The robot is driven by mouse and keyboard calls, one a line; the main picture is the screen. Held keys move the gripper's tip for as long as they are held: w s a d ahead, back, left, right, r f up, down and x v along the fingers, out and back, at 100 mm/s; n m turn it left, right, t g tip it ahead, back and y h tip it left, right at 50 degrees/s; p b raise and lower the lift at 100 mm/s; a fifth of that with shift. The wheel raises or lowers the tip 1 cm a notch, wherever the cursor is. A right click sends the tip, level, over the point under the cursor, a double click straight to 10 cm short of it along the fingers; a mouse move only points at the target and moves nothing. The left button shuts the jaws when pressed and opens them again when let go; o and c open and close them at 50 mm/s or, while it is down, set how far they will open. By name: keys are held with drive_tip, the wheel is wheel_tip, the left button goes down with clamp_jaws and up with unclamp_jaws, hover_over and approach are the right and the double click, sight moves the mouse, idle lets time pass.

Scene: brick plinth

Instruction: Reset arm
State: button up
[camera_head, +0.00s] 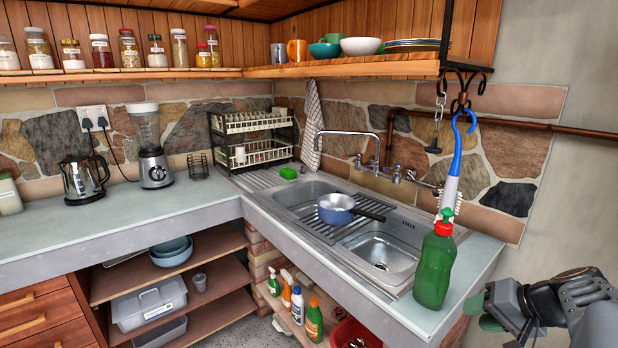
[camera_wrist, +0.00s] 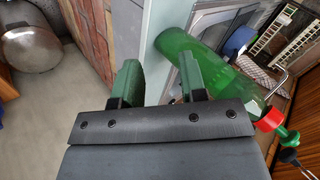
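My gripper (camera_head: 490,318) is at the lower right in the head view, off the counter's right end. In the wrist view its two green-tipped fingers (camera_wrist: 157,75) stand apart with nothing held between them. A green bottle with a red cap (camera_head: 434,268) stands upright on the counter's right end, to the left of my gripper. In the wrist view the bottle (camera_wrist: 215,68) lies behind and to the right of the right finger, which hides part of it. I cannot tell the exact gap between them.
The steel sink (camera_head: 385,250) holds a blue pot (camera_head: 336,208). A blue-handled brush (camera_head: 456,165) hangs from the hook above the bottle. A dish rack (camera_head: 252,140), blender (camera_head: 152,168) and kettle (camera_head: 82,178) stand farther left. The wall at right (camera_head: 570,190) is bare.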

drive_tip(key=s+a+r+n+g+h+p, duration=0.1)
drive_tip(key=s+a+n+h+p, duration=0.1)
drive_tip(key=a, duration=0.7)
drive_tip(key=s+a+r+n+g+h+p, duration=0.1)
drive_tip(key=s+a+n+g+h+p, duration=0.1)
drive_tip(key=a, duration=0.7)
drive_tip(key=s+n+h+p, duration=0.1)
drive_tip(key=s+n+p, duration=0.1)
drive_tip(key=s, duration=0.1)
drive_tip(key=shift+s+a, duration=0.2)
drive_tip(key=shift+s, duration=0.15)
